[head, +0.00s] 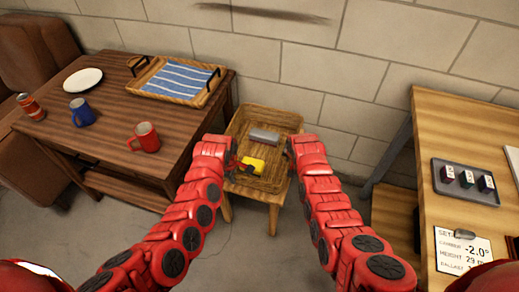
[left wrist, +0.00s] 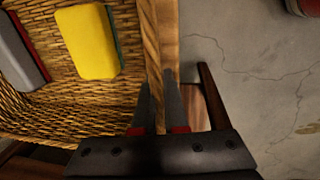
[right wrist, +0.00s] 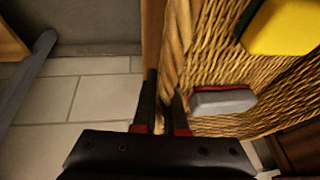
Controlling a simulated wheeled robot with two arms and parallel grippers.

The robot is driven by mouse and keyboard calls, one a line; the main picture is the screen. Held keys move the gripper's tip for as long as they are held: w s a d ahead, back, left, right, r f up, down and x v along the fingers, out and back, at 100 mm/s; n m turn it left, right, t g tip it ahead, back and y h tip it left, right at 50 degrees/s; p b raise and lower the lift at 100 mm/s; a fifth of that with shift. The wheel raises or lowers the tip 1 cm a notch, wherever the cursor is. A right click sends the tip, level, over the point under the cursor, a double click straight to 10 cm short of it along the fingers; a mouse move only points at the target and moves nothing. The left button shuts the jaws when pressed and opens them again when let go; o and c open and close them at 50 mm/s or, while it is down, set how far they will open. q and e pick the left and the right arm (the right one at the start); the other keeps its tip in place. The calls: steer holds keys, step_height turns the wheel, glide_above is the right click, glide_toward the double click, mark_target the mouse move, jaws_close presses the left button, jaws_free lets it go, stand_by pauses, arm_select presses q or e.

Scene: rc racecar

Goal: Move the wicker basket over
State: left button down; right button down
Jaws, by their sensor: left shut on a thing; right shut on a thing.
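The wicker basket (head: 272,116) sits on a small wooden stool (head: 273,215) between the two tables. It holds a yellow item (head: 253,164) and a grey item (head: 264,135). My left gripper (head: 233,163) is at the basket's left side. In the left wrist view its fingers (left wrist: 158,98) straddle the rim of the basket (left wrist: 85,104) and are shut on it. My right gripper (head: 291,150) is at the right side. In the right wrist view its fingers (right wrist: 165,103) are shut on the opposite rim of the basket (right wrist: 213,55). In the head view both gripper tips are partly hidden by the arms.
The left table (head: 105,112) carries a tray with a striped cloth (head: 179,78), a plate (head: 83,79), a can (head: 30,105), a blue mug (head: 82,112) and a red mug (head: 145,137). The right bench (head: 455,130) carries a dark tray (head: 467,203) and a sign (head: 463,249). A block wall stands behind.

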arm_select(q)
steer(key=shift+r, duration=0.1)
arm_select(e)
steer(key=shift+r, duration=0.1)
stand_by(0.4)
